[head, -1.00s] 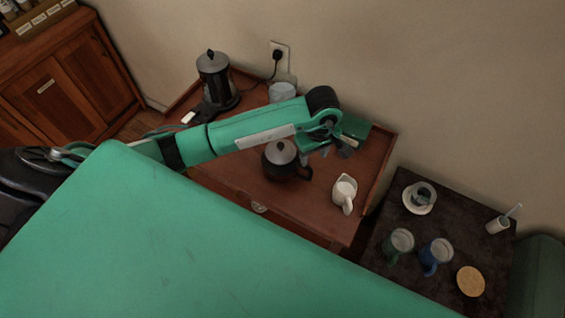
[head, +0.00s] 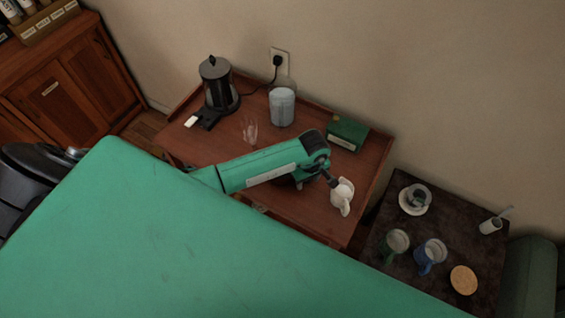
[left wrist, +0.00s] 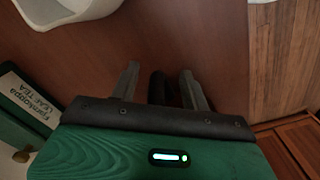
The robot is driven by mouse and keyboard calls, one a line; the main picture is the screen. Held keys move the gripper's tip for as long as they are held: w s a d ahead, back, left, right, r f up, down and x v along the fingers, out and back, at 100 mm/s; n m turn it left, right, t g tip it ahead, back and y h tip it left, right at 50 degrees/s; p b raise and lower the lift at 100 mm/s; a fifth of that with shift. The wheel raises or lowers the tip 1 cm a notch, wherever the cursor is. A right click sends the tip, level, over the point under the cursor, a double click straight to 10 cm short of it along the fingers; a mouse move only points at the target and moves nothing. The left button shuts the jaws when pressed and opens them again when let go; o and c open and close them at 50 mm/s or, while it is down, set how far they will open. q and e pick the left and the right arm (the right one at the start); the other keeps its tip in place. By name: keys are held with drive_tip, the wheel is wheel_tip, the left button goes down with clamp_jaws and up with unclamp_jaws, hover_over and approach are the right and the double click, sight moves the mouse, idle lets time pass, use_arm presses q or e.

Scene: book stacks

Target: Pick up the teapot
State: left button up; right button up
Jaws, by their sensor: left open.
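The dark teapot is almost wholly hidden behind my left arm in the head view. My left gripper (head: 332,181) is low over the wooden table, close to the white jug (head: 342,194). In the left wrist view the gripper (left wrist: 162,82) is open, and a dark upright piece (left wrist: 157,88), probably the teapot's handle, shows between its two fingers. Whether the fingers touch it I cannot tell. The teapot's body is not visible there. My right gripper is not in view.
The white jug also shows at the wrist view's top left (left wrist: 70,10). A green tea box (head: 347,133), glass canister (head: 282,107), clear glass item (head: 249,130) and kettle (head: 217,85) stand behind the arm. A dark side table (head: 440,210) with mugs is at right.

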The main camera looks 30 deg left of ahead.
use_arm(q)
clamp_jaws()
idle(1.4)
